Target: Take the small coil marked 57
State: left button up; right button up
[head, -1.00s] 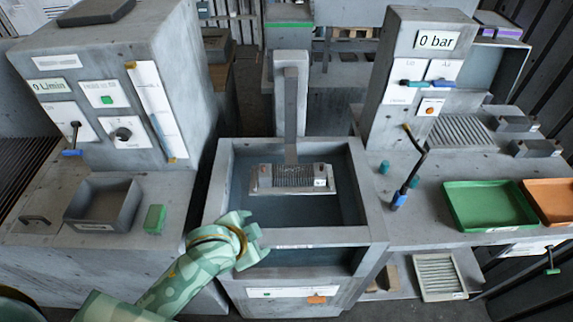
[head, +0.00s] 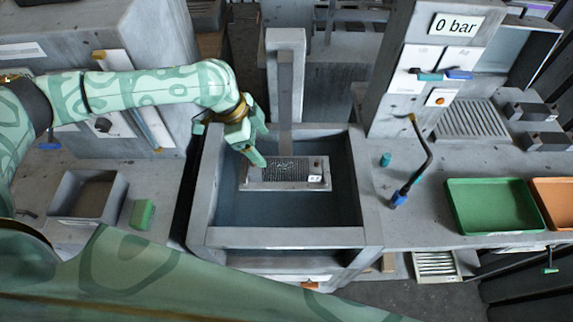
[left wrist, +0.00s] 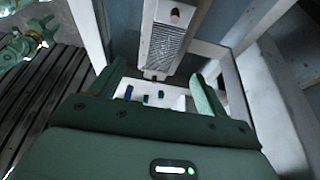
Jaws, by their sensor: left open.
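The small coil (head: 285,172), a grey finned block with a small white label at its right end, sits inside the grey tank (head: 290,237), at the foot of an upright bar. The label is too small to read surely. In the left wrist view the coil (left wrist: 166,42) shows lengthwise, beyond the fingers. My left gripper (head: 260,145) is open and empty, above the tank at the coil's left end. In the left wrist view its fingers (left wrist: 158,80) stand wide apart, with the coil not between them.
A green tray (head: 492,206) and an orange tray (head: 555,200) lie on the right bench. A bent lever with a blue base (head: 398,198) stands right of the tank. A grey bin (head: 88,195) and a green block (head: 143,213) are on the left. The upright bar (head: 286,100) rises behind the coil.

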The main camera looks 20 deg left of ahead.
aim_at(281, 165)
pick_arm(q)
jog(key=b+x, duration=0.1)
jog(key=x, duration=0.7)
jog(key=shift+w, duration=0.1)
jog(key=x, duration=0.3)
jog(key=b+x, duration=0.1)
jog(key=x, duration=0.1)
jog(key=shift+w+f, duration=0.1)
jog(key=shift+w, duration=0.2)
jog(key=c, duration=1.4)
